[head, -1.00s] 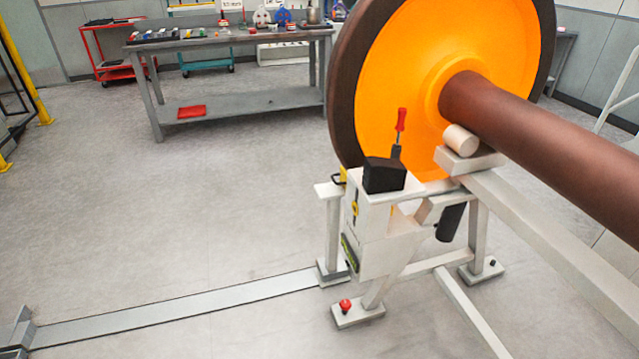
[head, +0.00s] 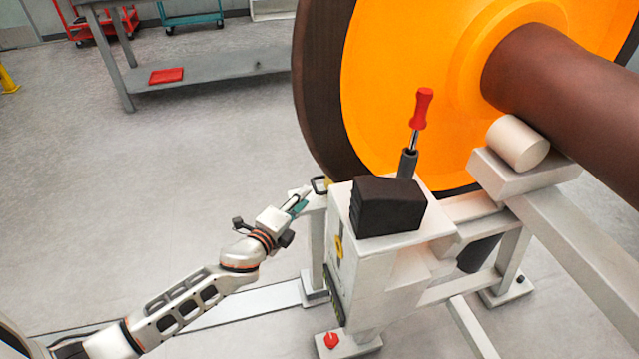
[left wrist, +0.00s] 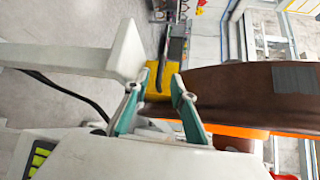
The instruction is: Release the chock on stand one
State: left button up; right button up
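The yellow chock (left wrist: 152,78) with a dark handle sits against the rim of the orange-faced wheel (head: 400,100). My left gripper (head: 302,200) is at the left side of the stand, close to the handle. In the left wrist view its teal fingers (left wrist: 156,86) are apart, with the chock showing between and beyond the tips. I cannot tell whether they touch it. My right gripper is out of view.
A black block (head: 388,206) and a red-handled lever (head: 422,108) stand on top of the stand. A brown axle (head: 565,105) runs right from the wheel. A red button (head: 331,340) is at the stand's foot.

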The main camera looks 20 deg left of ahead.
aim_at(314, 185)
pick_arm(q)
jog(key=b+x, duration=0.1)
jog(key=x, duration=0.5)
jog(key=shift+w+f, duration=0.15)
jog(key=shift+w+d+b, duration=0.1)
jog(key=shift+w+b, duration=0.2)
jog(key=shift+w, duration=0.2)
grip_shut()
